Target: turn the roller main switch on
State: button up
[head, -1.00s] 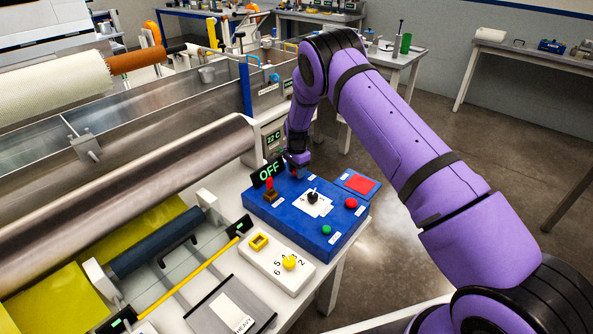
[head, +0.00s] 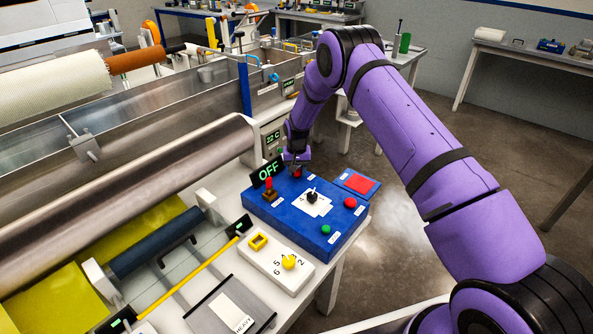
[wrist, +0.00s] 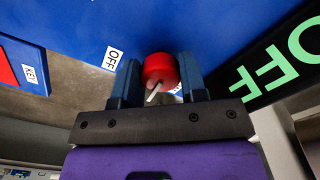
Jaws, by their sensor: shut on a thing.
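The blue control panel (head: 285,228) stands on the bench. A red round knob with a white pointer bar sits at its back edge; in the wrist view the knob (wrist: 160,70) is between my two blue fingers. My gripper (wrist: 160,82) is shut on this knob. In the head view my gripper (head: 297,163) is at the panel's back edge and mostly hides the knob. An OFF label (wrist: 112,59) is left of the knob in the wrist view; another label is mostly hidden by the right finger. The black display (head: 268,171) reads OFF in green.
A red lever (head: 268,187) stands close to my gripper on the panel. The panel also has a black knob (head: 311,196), a red button (head: 350,202) and a green button (head: 326,230). A metal roller (head: 130,205) lies left. Floor at the right is open.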

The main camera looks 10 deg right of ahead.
jog(key=n, duration=0.6)
jog(key=shift+d, duration=0.1)
jog(key=shift+n, duration=0.4)
jog(key=o, duration=0.9)
jog(key=shift+o, duration=0.2)
jog(key=shift+r, duration=0.1)
notch_tip(320, 180, up, 11)
jog(key=shift+f, duration=0.2)
jog(key=shift+r, duration=0.1)
